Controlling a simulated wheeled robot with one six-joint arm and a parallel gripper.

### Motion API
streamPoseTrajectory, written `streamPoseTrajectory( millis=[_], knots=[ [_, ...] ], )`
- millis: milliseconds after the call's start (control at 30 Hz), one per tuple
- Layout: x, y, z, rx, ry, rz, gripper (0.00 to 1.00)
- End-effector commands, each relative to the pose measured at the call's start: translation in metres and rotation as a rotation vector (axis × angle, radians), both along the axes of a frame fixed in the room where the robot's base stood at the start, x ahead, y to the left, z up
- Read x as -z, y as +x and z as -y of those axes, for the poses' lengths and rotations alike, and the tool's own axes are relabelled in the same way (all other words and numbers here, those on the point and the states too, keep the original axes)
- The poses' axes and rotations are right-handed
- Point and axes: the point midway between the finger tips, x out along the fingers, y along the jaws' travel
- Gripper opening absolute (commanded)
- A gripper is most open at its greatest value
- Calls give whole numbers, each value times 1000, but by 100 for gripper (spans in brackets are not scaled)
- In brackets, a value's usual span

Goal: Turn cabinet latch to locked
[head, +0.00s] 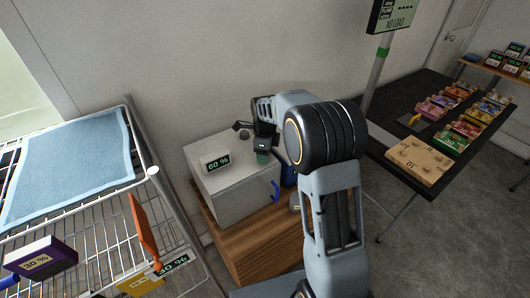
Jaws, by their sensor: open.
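A white box-shaped cabinet (232,188) with a "60 %" sign (216,163) stands on a wooden stand (245,247). A blue curved handle (275,191) shows on its right side. My gripper (263,152) is over the cabinet's back right top area, open, with a small dark green part (262,158) just under it. I cannot tell whether it touches that part. The latch cannot be made out clearly, nor its position; my arm hides much of the cabinet's right side.
A wire rack (95,215) with a blue cloth (72,160) and labelled items stands at left. A pole with a display (392,15) stands behind. Grey floor is free at lower right.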

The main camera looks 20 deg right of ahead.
Motion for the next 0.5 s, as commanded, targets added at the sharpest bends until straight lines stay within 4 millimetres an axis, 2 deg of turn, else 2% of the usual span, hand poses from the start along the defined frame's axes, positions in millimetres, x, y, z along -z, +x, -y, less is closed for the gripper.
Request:
streamPoseTrajectory(
  millis=[100, 500],
  knots=[
    [0, 0, 0, 0, 0, 0, 55],
    [0, 0, 0, 0, 0, 0, 17]
  ],
)
